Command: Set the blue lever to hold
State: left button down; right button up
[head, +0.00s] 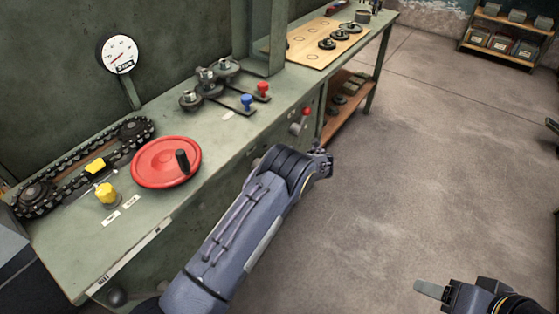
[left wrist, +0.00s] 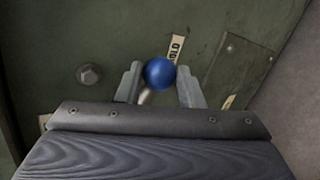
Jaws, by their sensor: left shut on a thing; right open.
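The blue lever's round knob (left wrist: 160,73) shows in the left wrist view, between the two fingers of my left gripper (left wrist: 160,82). The fingers are closed on it from both sides. Its pale stem (left wrist: 146,97) slants down to the left of the knob. A white label reading HOLD (left wrist: 176,48) lies just above the knob, on the green panel. In the head view my left arm reaches to the bench front and hides this lever. My right gripper (head: 440,291) is open and empty over the floor at lower right.
A red-knobbed lever (head: 305,113) sits on the bench front beyond my left wrist. The floor (head: 420,160) at right is clear.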

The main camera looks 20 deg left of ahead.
pick_arm(q)
jog(key=shift+f, duration=0.15)
jog(key=c, duration=1)
grip_release()
jog(key=v, duration=0.8)
